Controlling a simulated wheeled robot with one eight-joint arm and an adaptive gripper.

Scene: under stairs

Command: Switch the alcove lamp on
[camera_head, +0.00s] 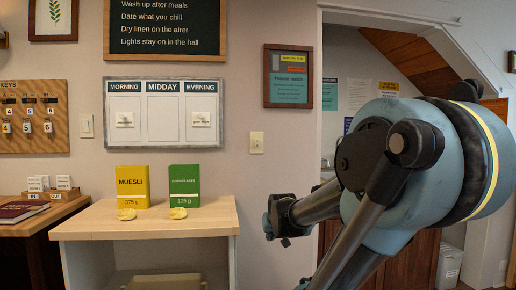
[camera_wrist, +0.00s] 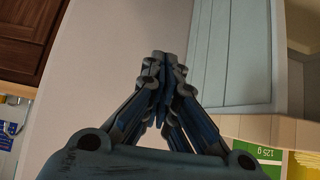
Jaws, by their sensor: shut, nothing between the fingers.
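A cream wall switch (camera_head: 257,142) is on the wall between the planner board and the alcove opening. A second pale switch plate (camera_head: 87,125) is left of the planner board. The alcove under the stairs opens at the right, partly hidden by my arm; I cannot make out a lamp in it. My gripper (camera_head: 275,222) is below and slightly right of the cream switch, apart from it, in front of the wall. In the wrist view my gripper (camera_wrist: 161,60) has its fingers together and empty; neither switch can be made out there.
A pale wood table (camera_head: 145,230) at left holds a yellow muesli box (camera_head: 132,187) and a green box (camera_head: 184,186). A white bin (camera_head: 449,265) stands on the right.

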